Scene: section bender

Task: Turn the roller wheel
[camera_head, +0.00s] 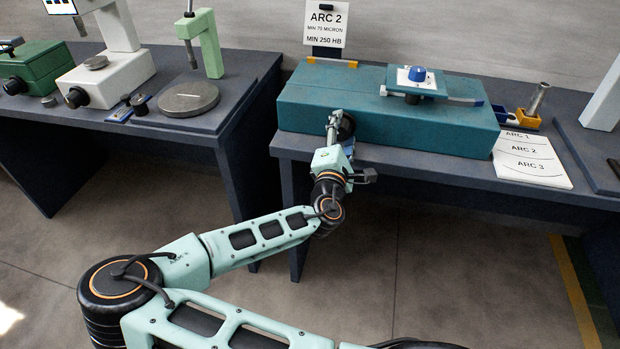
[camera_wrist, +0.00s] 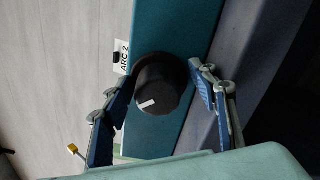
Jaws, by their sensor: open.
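The section bender is a long teal block (camera_head: 410,110) on the right table. A black round knob, which I take to be the roller wheel (camera_head: 347,126), sits on its front face, partly hidden by my gripper (camera_head: 334,130). In the wrist view the wheel (camera_wrist: 165,80) faces me and carries a white mark near its lower left edge. My gripper (camera_wrist: 162,78) is open, with one blue-padded finger to the left of the wheel and one to the right. The fingertips reach around its sides. I cannot tell whether they touch it.
A plate with a blue knob (camera_head: 417,74) sits on top of the block. An ARC 2 sign (camera_head: 327,25) stands behind it. A printed arc sheet (camera_head: 531,158) and a yellow holder (camera_head: 528,119) lie to the right. The left table (camera_head: 190,122) holds other instruments.

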